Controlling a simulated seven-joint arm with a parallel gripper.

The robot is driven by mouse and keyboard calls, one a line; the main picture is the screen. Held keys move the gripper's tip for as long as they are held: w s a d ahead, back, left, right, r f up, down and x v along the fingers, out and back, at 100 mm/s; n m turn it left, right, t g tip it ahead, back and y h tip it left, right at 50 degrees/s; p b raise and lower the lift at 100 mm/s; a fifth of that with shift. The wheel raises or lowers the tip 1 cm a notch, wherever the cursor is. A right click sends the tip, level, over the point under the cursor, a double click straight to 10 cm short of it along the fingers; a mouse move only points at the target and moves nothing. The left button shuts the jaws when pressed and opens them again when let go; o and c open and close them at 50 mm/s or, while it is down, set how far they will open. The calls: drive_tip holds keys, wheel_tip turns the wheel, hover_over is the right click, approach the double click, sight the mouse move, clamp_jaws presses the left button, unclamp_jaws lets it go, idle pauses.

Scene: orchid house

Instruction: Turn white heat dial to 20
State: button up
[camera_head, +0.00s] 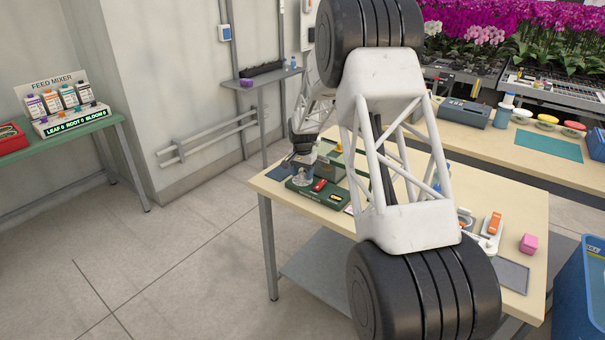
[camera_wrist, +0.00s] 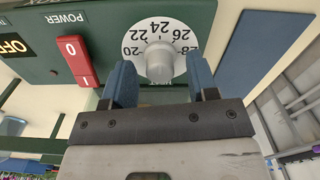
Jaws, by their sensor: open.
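The white heat dial (camera_wrist: 136,20) is in the upper middle of the wrist view, on a dark green panel (camera_wrist: 100,15). Black numbers from 20 to 28 are readable around its round grey-white knob (camera_wrist: 160,62). 20 is at the left, 24 at the top and 28 at the right. I cannot make out a pointer. My gripper (camera_wrist: 160,75) is open, one blue finger on each side of the knob; I cannot tell whether they touch it. In the head view my gripper (camera_head: 303,166) is low over the green panel (camera_head: 333,200) at the bench's left end.
A red power switch (camera_wrist: 73,60) and a black OFF display (camera_wrist: 14,46) sit left of the dial. The bench (camera_head: 278,190) also holds an orange-and-white tool (camera_head: 493,226) and a pink block (camera_head: 528,243). A blue bin (camera_head: 580,300) stands at right. Floor at left is clear.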

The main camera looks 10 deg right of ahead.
drive_tip(key=shift+c, duration=0.4)
drive_tip(key=c, duration=0.8)
drive_tip(key=shift+c, duration=0.2)
drive_tip(key=shift+n, duration=0.4)
drive_tip(key=n, duration=1.1)
drive_tip(key=shift+n, duration=0.3)
drive_tip(key=n, duration=0.3)
drive_tip(key=shift+n, duration=0.4)
